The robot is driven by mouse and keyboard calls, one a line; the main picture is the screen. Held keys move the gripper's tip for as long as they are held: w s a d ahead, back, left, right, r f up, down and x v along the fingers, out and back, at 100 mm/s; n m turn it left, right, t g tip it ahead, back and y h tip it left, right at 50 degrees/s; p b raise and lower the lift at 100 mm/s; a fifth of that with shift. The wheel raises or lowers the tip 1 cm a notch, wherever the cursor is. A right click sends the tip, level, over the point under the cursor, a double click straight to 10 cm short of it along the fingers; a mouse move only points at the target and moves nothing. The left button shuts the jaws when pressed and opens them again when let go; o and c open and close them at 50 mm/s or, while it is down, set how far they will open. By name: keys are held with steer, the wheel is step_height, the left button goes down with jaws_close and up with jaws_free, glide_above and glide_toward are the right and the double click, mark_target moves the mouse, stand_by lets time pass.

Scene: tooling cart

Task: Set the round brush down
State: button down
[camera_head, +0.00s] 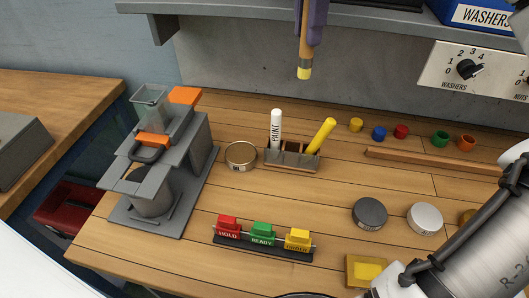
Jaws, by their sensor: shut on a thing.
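The round brush (305,48) has a brown wooden shaft and a pale yellow tip pointing down. It hangs nearly upright at the top centre, and its upper end is out of the picture. My gripper (311,14) shows only as purple fingers at the top edge, shut on the brush. The brush tip appears above and behind a small grey-brown holder (291,168) on the wooden worktop, apart from it in the picture. The holder carries a white PAINT marker (276,130) and a leaning yellow marker (321,135), with a gap between them.
A round tin (240,156) and a grey stand (195,150) are left of the holder. A HOLD/READY/ORDER sign rack (262,250) is in front. Small coloured cups and a wooden strip (430,163) lie right. My white arm covers the lower right.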

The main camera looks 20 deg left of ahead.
mark_target(302, 55)
steer(key=shift+s+a+f, duration=0.1)
steer(key=shift+a, duration=0.15)
step_height(302, 55, down, 20)
steer(key=shift+r+b, duration=0.2)
steer(key=shift+b, duration=0.55)
steer(key=shift+f, duration=0.15)
steer(key=c, duration=1.3)
jaws_free()
step_height(302, 55, up, 12)
steer(key=shift+r, duration=0.15)
